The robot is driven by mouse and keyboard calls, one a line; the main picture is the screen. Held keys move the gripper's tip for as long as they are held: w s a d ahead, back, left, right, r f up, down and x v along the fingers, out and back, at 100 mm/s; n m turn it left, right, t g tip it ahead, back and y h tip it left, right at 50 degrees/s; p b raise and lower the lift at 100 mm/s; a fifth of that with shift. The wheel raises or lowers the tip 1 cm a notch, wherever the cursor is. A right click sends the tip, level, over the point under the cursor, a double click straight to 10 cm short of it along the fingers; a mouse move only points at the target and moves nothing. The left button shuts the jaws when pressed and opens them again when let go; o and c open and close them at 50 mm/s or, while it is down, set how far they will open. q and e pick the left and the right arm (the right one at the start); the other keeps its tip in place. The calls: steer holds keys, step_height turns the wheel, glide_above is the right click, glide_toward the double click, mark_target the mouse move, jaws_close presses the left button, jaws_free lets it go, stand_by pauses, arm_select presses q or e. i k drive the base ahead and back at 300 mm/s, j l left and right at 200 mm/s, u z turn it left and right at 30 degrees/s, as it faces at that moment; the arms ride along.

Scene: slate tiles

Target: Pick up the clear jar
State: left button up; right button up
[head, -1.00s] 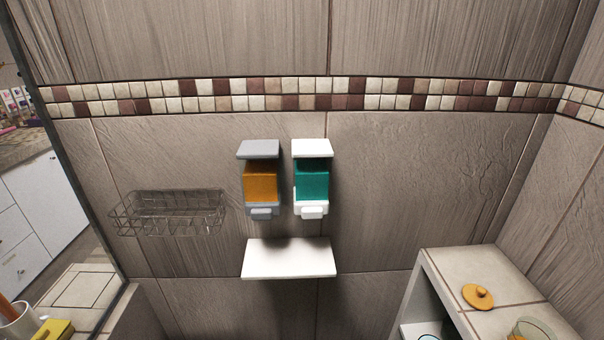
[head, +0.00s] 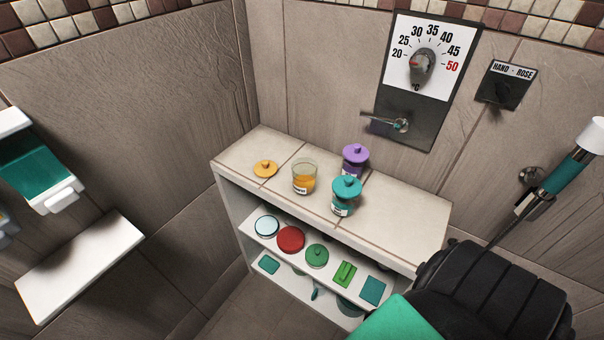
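An open clear glass jar (head: 304,177) with amber contents and a pale label stands upright on the tiled top of the corner shelf unit (head: 405,215). An orange knobbed lid (head: 265,169) lies to its left, apart from it. A jar with a teal lid (head: 346,195) stands in front and to the right. A jar with a purple lid (head: 354,160) stands behind that one, partly hidden. A black ribbed arm part of mine with a green panel fills the lower right corner. Neither gripper shows.
Lower shelves hold a red round lid (head: 290,239), a green round lid (head: 317,256) and other small items. A thermostat panel (head: 427,75) and a hand shower (head: 570,165) are on the right wall. The shelf top's right part is bare.

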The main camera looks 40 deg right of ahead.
mark_target(304, 170)
steer(key=k+z, duration=0.15)
steer(key=z, duration=0.7)
